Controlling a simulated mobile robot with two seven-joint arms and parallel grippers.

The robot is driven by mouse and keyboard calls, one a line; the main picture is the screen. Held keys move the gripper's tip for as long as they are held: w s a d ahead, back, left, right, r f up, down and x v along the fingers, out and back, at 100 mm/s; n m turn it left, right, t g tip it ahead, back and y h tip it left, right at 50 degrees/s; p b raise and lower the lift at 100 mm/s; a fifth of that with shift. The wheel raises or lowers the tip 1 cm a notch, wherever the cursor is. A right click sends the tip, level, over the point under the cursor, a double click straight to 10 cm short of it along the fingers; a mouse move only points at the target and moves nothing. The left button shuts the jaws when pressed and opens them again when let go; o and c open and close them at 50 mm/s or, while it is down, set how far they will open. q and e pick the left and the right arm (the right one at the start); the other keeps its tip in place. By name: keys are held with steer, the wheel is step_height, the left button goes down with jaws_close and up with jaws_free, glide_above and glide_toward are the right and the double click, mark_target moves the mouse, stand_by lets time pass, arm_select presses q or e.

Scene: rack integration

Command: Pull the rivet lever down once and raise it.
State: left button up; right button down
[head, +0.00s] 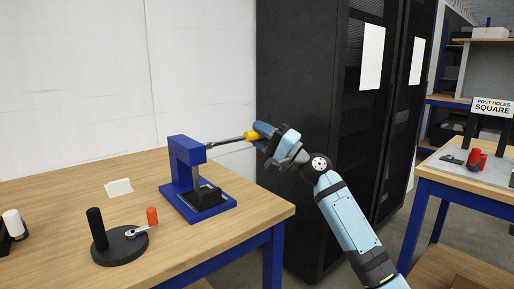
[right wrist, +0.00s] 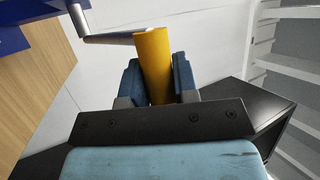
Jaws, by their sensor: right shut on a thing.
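The rivet press (head: 183,165) is a blue frame on a blue base on the wooden table. Its lever (head: 226,141) is a grey rod running right and slightly up from the press head, ending in a yellow handle (head: 250,136). My right gripper (head: 259,133) is shut on the yellow handle. In the right wrist view the yellow handle (right wrist: 153,65) stands between the two blue fingers, with the grey rod (right wrist: 105,38) going left from it. A black block (head: 206,196) sits at the foot of the press. My left gripper is not in view.
A black round stand with a black post (head: 96,228) and an orange-handled ratchet (head: 150,217) are on the table (head: 60,200). A white folded card (head: 118,187) lies behind. A black rack (head: 300,80) stands behind my right arm. Another bench (head: 460,185) is at right.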

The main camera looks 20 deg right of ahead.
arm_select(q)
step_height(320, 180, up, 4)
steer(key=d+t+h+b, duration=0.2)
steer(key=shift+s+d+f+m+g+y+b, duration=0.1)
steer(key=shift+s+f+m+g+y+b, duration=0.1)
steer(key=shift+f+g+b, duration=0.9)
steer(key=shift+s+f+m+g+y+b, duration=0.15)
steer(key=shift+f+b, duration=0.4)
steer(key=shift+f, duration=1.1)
arm_select(e)
step_height(320, 180, down, 7)
steer(key=s, duration=0.1)
steer(key=shift+d+r, duration=0.2)
steer(key=c, duration=1.1)
jaws_free()
steer(key=shift+o, duration=1.1)
